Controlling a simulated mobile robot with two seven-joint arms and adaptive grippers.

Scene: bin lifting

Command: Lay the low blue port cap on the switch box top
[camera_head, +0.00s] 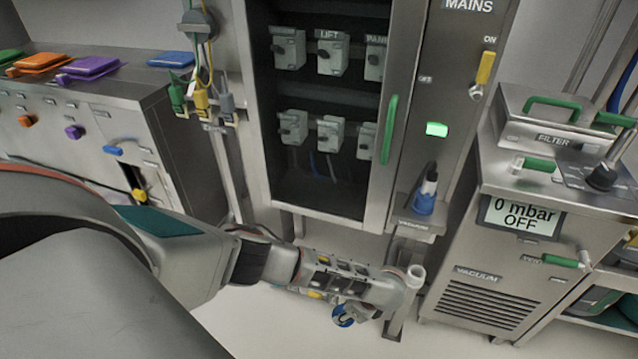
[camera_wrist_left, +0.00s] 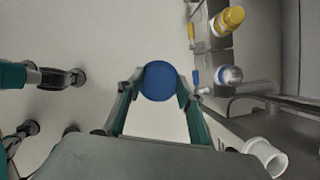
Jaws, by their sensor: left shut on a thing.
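A round blue cap (camera_wrist_left: 158,82) is pinched between the fingertips of my left gripper (camera_wrist_left: 160,85) in the left wrist view. In the head view the blue of the cap (camera_head: 342,317) shows low, by my left gripper (camera_head: 354,313), over the pale floor in front of the open cabinet. The cap is clear of any surface I can see. No switch box is labelled; a grey metal box (camera_head: 160,155) at the left has a flat top with coloured lids and coloured knobs on its front. My right gripper is not in view.
Orange, purple (camera_head: 88,66) and blue (camera_head: 172,59) lids lie on the left box. A vacuum unit (camera_head: 500,265) stands right. A white pipe end (camera_head: 416,272) is close to my gripper.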

